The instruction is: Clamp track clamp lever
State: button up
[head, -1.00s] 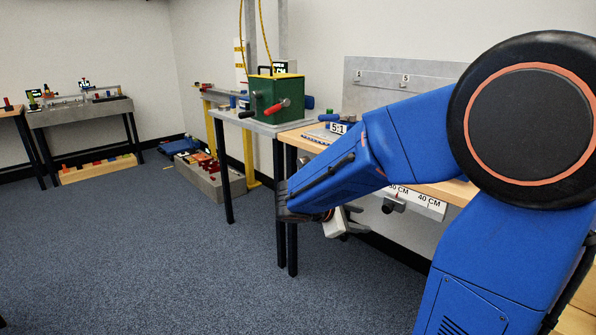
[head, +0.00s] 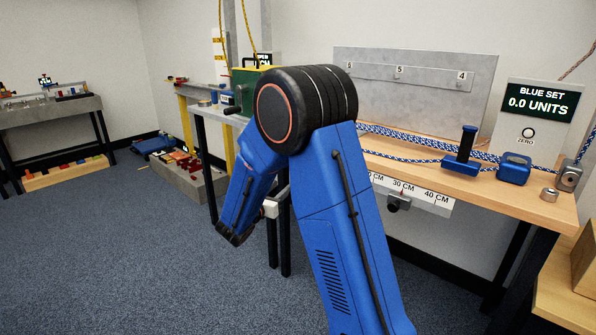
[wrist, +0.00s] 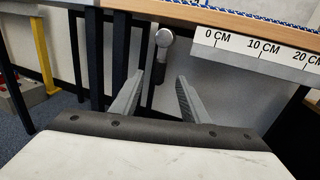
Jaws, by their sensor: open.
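My gripper (wrist: 158,84) is open and empty in the wrist view, its two grey fingers spread below the bench's front edge. A lever-like part with a round metal end (wrist: 163,38) and a dark stem hangs beyond the fingertips, left of the 0 cm mark and apart from them. I cannot tell whether it is the track clamp lever. My arm hides the scale's left end and most of the gripper.
The wooden bench (head: 545,208) carries blue-white rope, a blue post (head: 462,150), a blue block (head: 513,168) and a display reading 0.0 units (head: 535,105). Dark bench legs stand close to my gripper. Open carpet (head: 120,250) lies to the left.

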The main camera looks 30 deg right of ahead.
jog(key=x, duration=1.6)
jog(key=shift+d, duration=0.3)
jog(key=shift+w, duration=0.1)
grip_shut()
